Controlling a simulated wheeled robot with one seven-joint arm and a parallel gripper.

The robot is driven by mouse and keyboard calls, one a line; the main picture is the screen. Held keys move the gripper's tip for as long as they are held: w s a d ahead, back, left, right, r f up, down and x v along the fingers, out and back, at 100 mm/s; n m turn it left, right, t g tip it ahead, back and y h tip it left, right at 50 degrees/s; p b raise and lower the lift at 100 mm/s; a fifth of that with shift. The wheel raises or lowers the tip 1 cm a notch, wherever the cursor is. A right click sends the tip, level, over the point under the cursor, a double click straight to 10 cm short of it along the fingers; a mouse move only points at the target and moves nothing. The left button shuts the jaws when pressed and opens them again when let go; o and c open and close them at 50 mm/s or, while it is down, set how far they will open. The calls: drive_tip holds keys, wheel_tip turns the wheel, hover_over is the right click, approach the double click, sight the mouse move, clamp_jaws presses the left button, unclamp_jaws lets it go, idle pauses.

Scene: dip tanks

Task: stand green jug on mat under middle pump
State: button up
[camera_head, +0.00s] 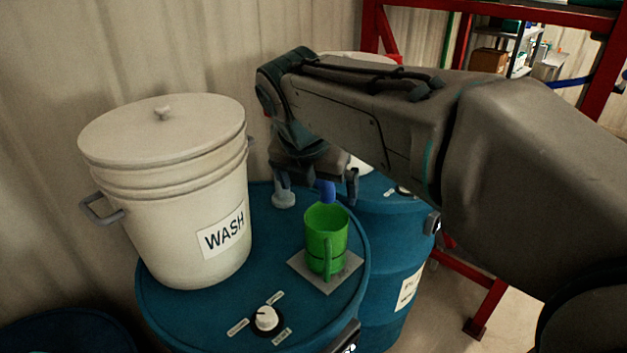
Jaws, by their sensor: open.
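The green jug (326,238) stands upright on the grey mat (308,268), on top of a blue drum. Its handle faces the camera. My gripper (318,185) is above and behind the jug, with its fingers spread apart and nothing seen between them but a blue part behind. The jug and the gripper look apart. The blue part (326,192), perhaps a pump spout, shows just above the jug's rim. The rest of the pump is hidden behind my arm, so I cannot tell which pump it is.
A white lidded bucket labelled WASH (180,190) stands left of the jug on the same blue drum (205,315). A white knob (266,318) is at the front. Another blue drum (390,265) stands behind right, near a red rack (480,305).

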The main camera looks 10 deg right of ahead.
drive_tip(key=s+d+f+m+y, duration=0.1)
drive_tip(key=s+f+m, duration=0.5)
drive_tip(key=m, duration=0.8)
drive_tip(key=s+d+f+m+y, duration=0.1)
drive_tip(key=s+f+m, duration=0.5)
drive_tip(key=m, duration=0.9)
drive_tip(key=shift+s+d+f, duration=0.4)
drive_tip(key=shift+s+d, duration=0.1)
drive_tip(key=shift+d, duration=0.3)
drive_tip(key=shift+c, duration=0.3)
